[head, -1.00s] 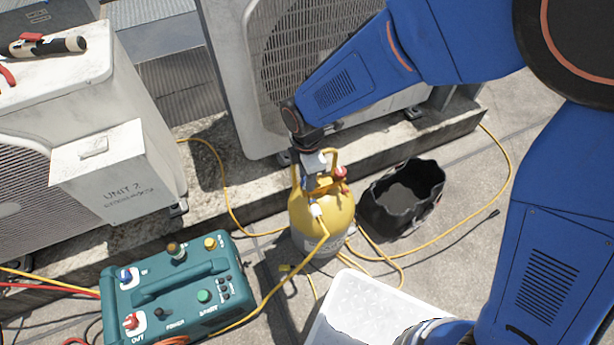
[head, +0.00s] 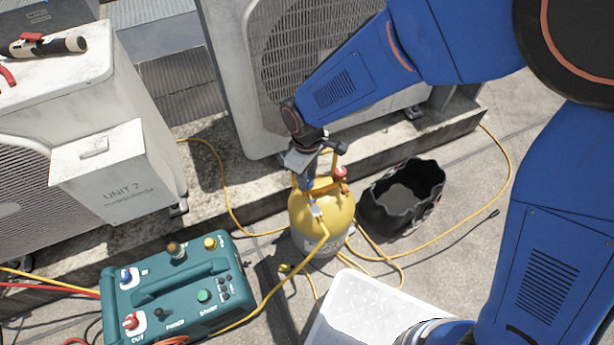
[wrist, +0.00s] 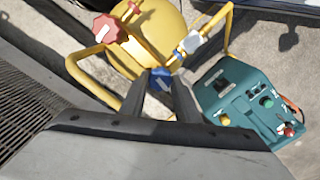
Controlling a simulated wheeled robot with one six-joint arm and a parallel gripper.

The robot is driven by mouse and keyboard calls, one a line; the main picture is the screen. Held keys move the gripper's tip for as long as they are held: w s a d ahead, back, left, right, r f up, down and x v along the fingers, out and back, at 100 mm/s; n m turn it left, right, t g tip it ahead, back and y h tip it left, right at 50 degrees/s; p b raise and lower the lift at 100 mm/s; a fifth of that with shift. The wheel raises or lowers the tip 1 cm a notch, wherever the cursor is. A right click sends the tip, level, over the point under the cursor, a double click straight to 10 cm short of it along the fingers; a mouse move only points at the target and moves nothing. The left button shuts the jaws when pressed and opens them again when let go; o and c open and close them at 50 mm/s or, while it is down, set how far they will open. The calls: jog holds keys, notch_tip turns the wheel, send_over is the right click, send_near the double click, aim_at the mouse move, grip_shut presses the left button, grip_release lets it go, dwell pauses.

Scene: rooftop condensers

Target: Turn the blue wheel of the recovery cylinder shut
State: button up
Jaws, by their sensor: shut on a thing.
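The yellow recovery cylinder (head: 325,218) stands upright on the concrete, with a yellow guard frame around its top. It also fills the top of the wrist view (wrist: 150,48). My gripper (head: 305,174) is at the cylinder's top. In the wrist view its two fingers (wrist: 161,88) are shut on the blue wheel (wrist: 160,74). The fingers hide part of the wheel. In the head view the wheel is mostly covered by my gripper. The red wheel (head: 341,172) sits beside it on the same top, and a hose fitting (wrist: 190,42) is on the other side.
A teal recovery machine (head: 211,264) stands left of the cylinder. A black bucket-like bag (head: 402,200) is close at right, and a white crate (head: 340,318) is in front. Yellow hoses (head: 257,233) cross the ground. Condenser units stand behind and left.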

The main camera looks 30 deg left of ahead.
jog(key=m, duration=0.4)
jog(key=shift+m, duration=0.3)
jog(key=m, duration=0.3)
jog(key=shift+m, duration=0.4)
jog(key=m, duration=0.4)
jog(key=shift+m, duration=1.8)
jog(key=o, duration=1)
jog(key=shift+o, duration=0.2)
notch_tip(320, 180, up, 18)
jog(key=shift+f, duration=0.25)
